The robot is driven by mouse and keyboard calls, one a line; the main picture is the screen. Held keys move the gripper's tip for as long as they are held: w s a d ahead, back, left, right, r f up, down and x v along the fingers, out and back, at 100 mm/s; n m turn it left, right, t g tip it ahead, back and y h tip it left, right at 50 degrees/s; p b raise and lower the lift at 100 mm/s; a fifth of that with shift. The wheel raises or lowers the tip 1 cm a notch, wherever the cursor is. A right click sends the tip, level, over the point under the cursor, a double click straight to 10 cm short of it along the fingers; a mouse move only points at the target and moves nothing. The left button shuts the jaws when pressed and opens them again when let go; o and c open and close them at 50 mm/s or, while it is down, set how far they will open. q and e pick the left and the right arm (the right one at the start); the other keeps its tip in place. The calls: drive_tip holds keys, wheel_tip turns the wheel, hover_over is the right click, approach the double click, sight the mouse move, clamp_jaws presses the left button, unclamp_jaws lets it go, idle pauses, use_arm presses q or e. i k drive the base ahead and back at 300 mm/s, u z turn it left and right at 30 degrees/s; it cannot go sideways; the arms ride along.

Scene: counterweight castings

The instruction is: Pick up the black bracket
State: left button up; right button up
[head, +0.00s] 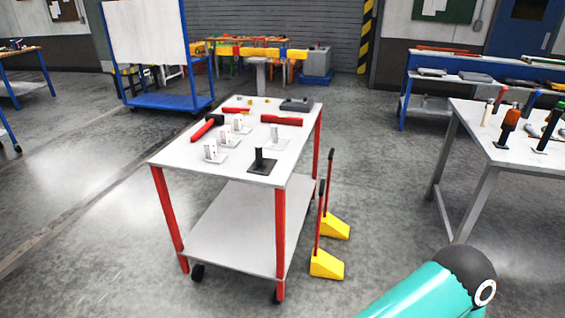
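The black bracket (262,161) stands near the front edge of a wheeled cart's white top (185,158). It has a flat dark base and an upright part. Several white brackets stand behind and to the left of it, such as one near the left (213,153) and one at the back right (276,139). Nothing touches the black bracket. A teal and black link of my own arm shows at the bottom right, well short of the cart. Neither gripper is in view.
Red bars (281,119) and a dark grey block (297,105) lie on the cart. Yellow wedges (327,264) with upright handles stand on the floor at its right. A table with tools (498,149) is at right. The floor left of the cart is clear.

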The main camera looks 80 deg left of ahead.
sight(264, 167)
drive_tip(key=z, duration=1.05)
drive_tip(key=i, duration=0.1)
drive_tip(key=u, duration=2.25)
drive_tip(key=i, duration=0.25)
drive_tip(key=u, duration=2.05)
drive_tip(key=k, duration=0.6)
drive_tip(key=u, duration=0.45)
drive_tip(key=i, duration=1.65)
drive_tip(key=z, duration=0.4)
